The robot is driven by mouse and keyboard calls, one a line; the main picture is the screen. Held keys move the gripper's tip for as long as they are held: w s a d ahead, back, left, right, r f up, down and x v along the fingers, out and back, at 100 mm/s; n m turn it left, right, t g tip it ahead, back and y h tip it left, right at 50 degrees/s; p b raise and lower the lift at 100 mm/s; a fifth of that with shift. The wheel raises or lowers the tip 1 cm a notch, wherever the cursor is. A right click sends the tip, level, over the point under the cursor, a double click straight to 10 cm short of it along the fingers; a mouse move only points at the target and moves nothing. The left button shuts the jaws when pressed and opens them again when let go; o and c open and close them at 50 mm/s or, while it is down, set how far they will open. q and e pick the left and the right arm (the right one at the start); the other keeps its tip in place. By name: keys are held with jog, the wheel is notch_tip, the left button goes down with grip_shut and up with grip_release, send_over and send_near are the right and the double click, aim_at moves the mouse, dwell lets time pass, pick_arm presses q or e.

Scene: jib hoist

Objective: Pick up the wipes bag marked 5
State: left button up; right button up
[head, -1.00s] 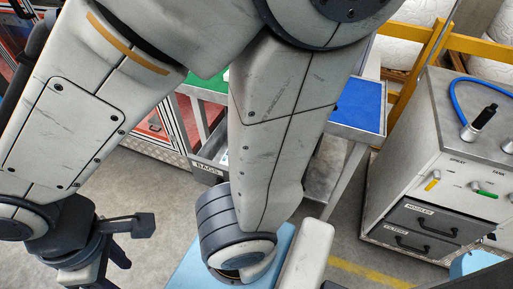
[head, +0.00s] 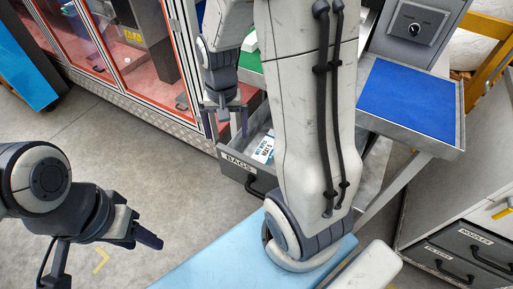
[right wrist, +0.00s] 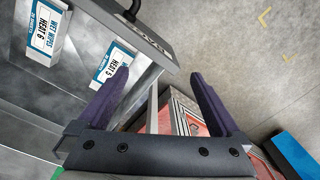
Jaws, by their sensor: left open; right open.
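The wipes bag marked 5 (right wrist: 116,62) lies in the open drawer in the right wrist view, white with a blue band. A bag marked 6 (right wrist: 43,30) lies further left in the same drawer. In the head view one white bag (head: 264,148) shows in the drawer, its number too small to read surely. My right gripper (head: 228,132) is open and empty at the drawer's left end; in the right wrist view (right wrist: 160,82) its left finger is close beside bag 5. My left gripper (head: 146,238) is open and empty over the floor, far from the drawer.
The drawer labelled BAGS (head: 239,163) has a black handle. My right arm hides part of it. A blue-topped table (head: 412,100) stands right of it, a red-floored glazed cabinet (head: 125,50) left. A light-blue surface (head: 200,270) is in front. The floor at left is clear.

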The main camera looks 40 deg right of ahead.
jog(key=d+f+m+b, duration=0.1)
jog(key=d+f+m, duration=0.25)
jog(key=d, duration=0.35)
jog(key=d+f+m+b, duration=0.1)
jog(key=d+f+m, duration=0.2)
jog(key=d+f, duration=0.25)
jog(key=b, duration=0.1)
send_over(266, 150)
notch_tip(266, 150, down, 4)
jog(key=shift+d+f, duration=0.1)
jog(key=shift+d, duration=0.05)
notch_tip(266, 150, down, 6)
jog(key=shift+r+b, duration=0.1)
jog(key=shift+b, duration=0.4)
pick_arm(q)
notch_tip(266, 150, down, 5)
jog(key=shift+f, duration=0.1)
pick_arm(e)
jog(key=c, duration=1.2)
